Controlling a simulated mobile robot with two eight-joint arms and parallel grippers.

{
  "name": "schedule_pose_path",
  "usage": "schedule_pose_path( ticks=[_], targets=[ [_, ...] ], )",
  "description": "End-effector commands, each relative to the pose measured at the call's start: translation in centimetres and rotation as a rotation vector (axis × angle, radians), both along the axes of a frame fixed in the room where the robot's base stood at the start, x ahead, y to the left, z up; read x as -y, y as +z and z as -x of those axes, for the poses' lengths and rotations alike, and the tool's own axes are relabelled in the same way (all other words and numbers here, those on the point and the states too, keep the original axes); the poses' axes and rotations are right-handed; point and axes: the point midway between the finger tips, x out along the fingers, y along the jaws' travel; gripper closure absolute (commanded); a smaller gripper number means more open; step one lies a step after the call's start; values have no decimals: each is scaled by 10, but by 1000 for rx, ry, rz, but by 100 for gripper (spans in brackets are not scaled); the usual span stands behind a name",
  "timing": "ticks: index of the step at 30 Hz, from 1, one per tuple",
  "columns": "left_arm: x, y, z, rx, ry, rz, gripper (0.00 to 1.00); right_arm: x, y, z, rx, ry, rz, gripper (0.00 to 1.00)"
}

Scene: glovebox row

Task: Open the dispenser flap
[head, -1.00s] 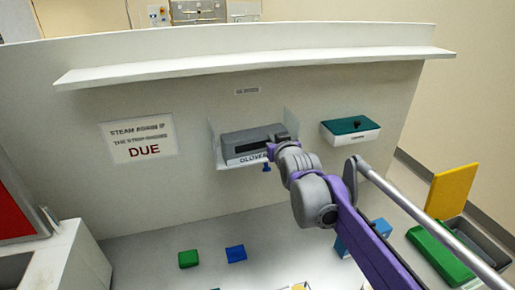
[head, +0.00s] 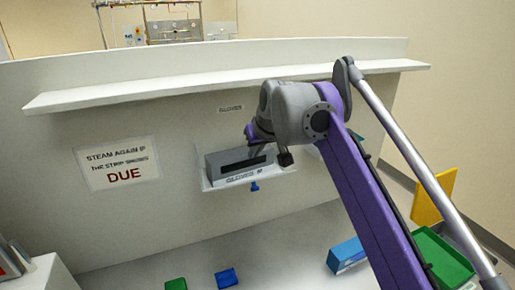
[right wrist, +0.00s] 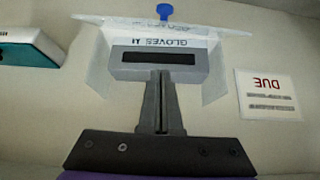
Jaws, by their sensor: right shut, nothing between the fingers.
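The grey glove dispenser (head: 224,166) is on the wall panel, with a dark slot (head: 243,165) and a "GLOVES" label on its front. It sits in a pale holder with side walls. A blue tab (head: 254,186) hangs below its front. The right wrist view shows the dispenser upside down, with a pale sheet (right wrist: 125,27) running out from the labelled edge to the blue tab (right wrist: 165,11). I cannot tell whether this sheet is the flap. My right gripper (head: 257,153) is shut and empty; its tips (right wrist: 160,76) are by the slot's edge, contact unclear. My left gripper is out of view.
A shelf (head: 200,88) runs along the panel above the dispenser. A "DUE" sign (head: 118,164) is to the left. Blue (head: 227,278) and green (head: 176,284) blocks lie on the surface below. A green tray (head: 440,258) stands right. A teal-topped box (right wrist: 25,50) neighbours the dispenser.

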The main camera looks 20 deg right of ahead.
Motion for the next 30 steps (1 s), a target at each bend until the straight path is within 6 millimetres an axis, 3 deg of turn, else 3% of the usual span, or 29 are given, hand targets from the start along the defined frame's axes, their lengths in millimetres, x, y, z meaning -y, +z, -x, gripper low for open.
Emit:
schedule_pose_path(
  ticks=[6,12,30],
  targets=[
    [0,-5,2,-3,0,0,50,1,-37,-25,0,0,0,100],
    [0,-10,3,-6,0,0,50,0,-57,-5,1,0,0,100],
    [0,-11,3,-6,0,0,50,0,-64,2,10,-1,0,100]
  ],
)
